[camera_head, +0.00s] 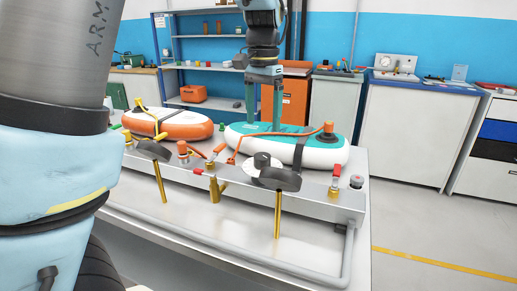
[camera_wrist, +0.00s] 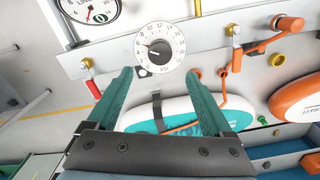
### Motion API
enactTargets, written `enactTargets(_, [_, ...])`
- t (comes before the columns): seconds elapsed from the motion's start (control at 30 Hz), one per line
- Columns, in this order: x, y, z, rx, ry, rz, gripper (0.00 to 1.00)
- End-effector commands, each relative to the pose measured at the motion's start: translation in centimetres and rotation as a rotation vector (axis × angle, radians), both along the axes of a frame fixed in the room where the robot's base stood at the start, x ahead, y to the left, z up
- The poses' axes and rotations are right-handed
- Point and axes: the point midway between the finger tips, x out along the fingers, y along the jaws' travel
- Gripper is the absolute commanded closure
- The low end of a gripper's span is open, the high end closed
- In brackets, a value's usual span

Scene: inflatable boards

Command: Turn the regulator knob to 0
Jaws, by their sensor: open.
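The regulator knob (camera_wrist: 158,48) shows in the wrist view as a black centre on a round white dial with numbers. It lies just beyond my fingertips and between them. Its exact setting is too small to read. In the head view the dark knob (camera_head: 262,159) stands on the metal panel, partly behind a round gauge seen from its back. My gripper (camera_head: 264,127) is open and empty, pointing down above the panel; its teal fingers also show in the wrist view (camera_wrist: 159,73), apart from the knob.
A pressure gauge (camera_wrist: 90,8) is beside the dial. A teal-and-white inflatable board (camera_head: 322,152) and an orange one (camera_head: 170,124) lie behind the metal panel (camera_head: 318,200). Orange and red-handled valves (camera_head: 213,188) and hoses stand close by. Brass pipes rise along the panel.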

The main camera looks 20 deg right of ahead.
Motion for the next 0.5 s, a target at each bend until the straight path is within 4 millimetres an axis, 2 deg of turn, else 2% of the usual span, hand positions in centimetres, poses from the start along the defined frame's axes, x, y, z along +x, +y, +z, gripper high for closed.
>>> enactTargets(0.3, [-0.1,0.2,-5.9,0.005,0.003,0.002,0.15])
enactTargets(0.5, [0.0,0.1,-8.4,0.003,0.001,0.003,0.15])
